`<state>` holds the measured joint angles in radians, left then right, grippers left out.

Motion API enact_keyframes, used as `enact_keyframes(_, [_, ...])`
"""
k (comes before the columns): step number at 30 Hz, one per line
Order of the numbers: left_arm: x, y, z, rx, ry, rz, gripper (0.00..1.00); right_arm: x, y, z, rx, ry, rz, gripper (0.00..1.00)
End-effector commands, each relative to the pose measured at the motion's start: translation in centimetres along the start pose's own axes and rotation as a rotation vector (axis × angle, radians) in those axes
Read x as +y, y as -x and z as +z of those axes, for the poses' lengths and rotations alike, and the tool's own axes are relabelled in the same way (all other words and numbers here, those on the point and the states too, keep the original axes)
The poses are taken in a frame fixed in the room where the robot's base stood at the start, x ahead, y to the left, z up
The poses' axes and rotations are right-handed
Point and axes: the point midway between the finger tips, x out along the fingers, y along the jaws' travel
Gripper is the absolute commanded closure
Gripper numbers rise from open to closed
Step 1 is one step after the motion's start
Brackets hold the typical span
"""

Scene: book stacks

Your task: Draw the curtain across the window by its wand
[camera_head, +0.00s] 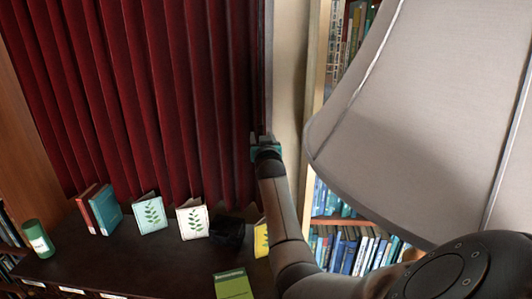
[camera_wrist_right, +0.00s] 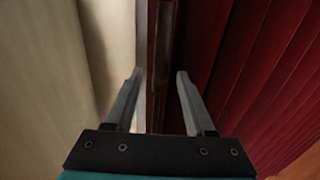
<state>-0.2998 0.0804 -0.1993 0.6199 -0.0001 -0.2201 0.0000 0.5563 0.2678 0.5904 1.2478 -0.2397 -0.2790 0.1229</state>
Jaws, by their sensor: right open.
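The dark red pleated curtain (camera_head: 150,90) hangs across the upper left of the head view, and its folds fill the right side of the right wrist view (camera_wrist_right: 265,80). My right gripper (camera_head: 262,138) is at the curtain's right edge, beside the pale wall. In the wrist view its two fingers (camera_wrist_right: 160,76) are apart. A narrow dark upright strip (camera_wrist_right: 163,45) runs between and beyond the fingertips; I cannot tell whether it is the wand or the window's edge. No contact with it is visible. The window glass is not visible. My left gripper is out of view.
A large grey lampshade (camera_head: 420,110) fills the right of the head view, close to my right arm. Below the curtain, a dark shelf top (camera_head: 130,265) bears several standing books, a green can (camera_head: 38,240) and a black object (camera_head: 227,232). Bookshelves (camera_head: 345,245) stand behind the lampshade.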

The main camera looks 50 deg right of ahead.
Motion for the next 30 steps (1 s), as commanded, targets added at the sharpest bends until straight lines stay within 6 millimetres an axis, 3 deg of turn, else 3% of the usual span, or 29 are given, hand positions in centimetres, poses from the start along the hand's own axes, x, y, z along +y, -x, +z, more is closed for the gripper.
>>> enact_keyframes(30, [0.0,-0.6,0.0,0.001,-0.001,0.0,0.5,0.0,12.8,0.1,-0.001,0.0,0.0,0.45])
